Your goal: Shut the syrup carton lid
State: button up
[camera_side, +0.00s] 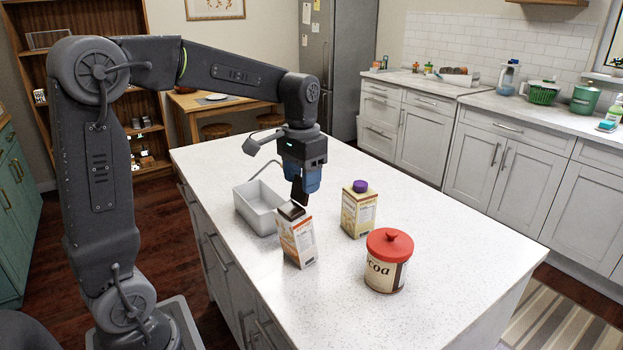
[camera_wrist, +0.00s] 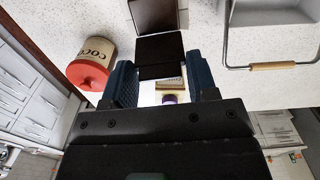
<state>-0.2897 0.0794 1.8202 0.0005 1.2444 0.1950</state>
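The carton with the brown hinged lid (camera_side: 298,241) stands upright on the island counter; its label is too small to read. Its lid (camera_side: 299,191) stands raised above the dark top, below my gripper. In the wrist view the lid is a dark brown panel (camera_wrist: 160,50), with the carton's dark top (camera_wrist: 153,15) beyond it. My gripper (camera_side: 302,190) points down over the carton. Its two blue fingers (camera_wrist: 161,82) are apart, one on each side of the lid panel. I cannot tell whether they touch it.
A grey bin (camera_side: 243,212) with a wooden-grip handle (camera_wrist: 272,66) stands left of the carton. A purple-capped carton (camera_side: 358,211) stands to its right, and a red-lidded cocoa canister (camera_side: 387,264) at front right. The counter's right side (camera_side: 450,240) is clear.

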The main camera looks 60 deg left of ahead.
aim_at(294, 207)
jog(key=shift+s+r, duration=0.25)
jog(key=shift+s, duration=0.1)
jog(key=shift+s+d, duration=0.1)
jog(key=shift+s, duration=0.6)
dwell(2.1)
jog(key=o, duration=0.4)
jog(key=shift+r, duration=0.1)
jog(key=shift+r, duration=3.45)
